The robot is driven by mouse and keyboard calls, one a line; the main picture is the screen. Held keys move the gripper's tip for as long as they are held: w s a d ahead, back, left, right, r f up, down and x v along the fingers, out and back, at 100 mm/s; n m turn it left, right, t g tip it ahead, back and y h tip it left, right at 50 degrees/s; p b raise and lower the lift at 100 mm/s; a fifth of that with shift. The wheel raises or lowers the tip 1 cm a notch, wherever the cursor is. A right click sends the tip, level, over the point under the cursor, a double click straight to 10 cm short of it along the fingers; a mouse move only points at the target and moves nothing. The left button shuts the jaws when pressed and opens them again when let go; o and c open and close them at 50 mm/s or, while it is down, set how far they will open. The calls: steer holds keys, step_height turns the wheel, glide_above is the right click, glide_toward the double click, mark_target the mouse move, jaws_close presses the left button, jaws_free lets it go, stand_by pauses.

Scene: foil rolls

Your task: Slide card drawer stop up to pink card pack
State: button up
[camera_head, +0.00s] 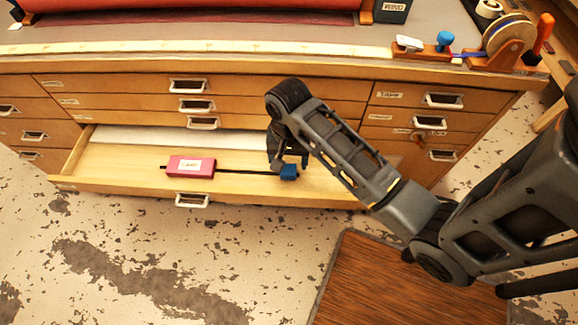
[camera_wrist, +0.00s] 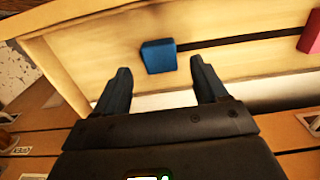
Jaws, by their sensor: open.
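The pink card pack (camera_head: 190,166) lies in the open wooden drawer (camera_head: 110,170), at the left end of a thin black rail (camera_head: 245,172). The blue stop (camera_head: 289,172) sits on the rail's right end, with a stretch of bare rail between it and the pack. In the wrist view the blue stop (camera_wrist: 158,56) is just beyond my fingertips, and the pink pack (camera_wrist: 311,38) shows at the right edge. My gripper (camera_wrist: 160,68) is open and empty, pointing at the stop. In the head view my gripper (camera_head: 288,163) is down at the drawer beside the stop, partly hiding it.
The drawer front (camera_head: 120,189) stands out from the cabinet. Closed drawers with metal handles (camera_head: 197,105) are above it. A tape dispenser (camera_head: 500,42) and a large red roll (camera_head: 190,5) are on the cabinet top. The drawer floor around the rail is clear.

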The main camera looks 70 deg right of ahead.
mark_target(289, 169)
steer(key=shift+f, duration=1.95)
steer(key=shift+c, duration=0.3)
jaws_close()
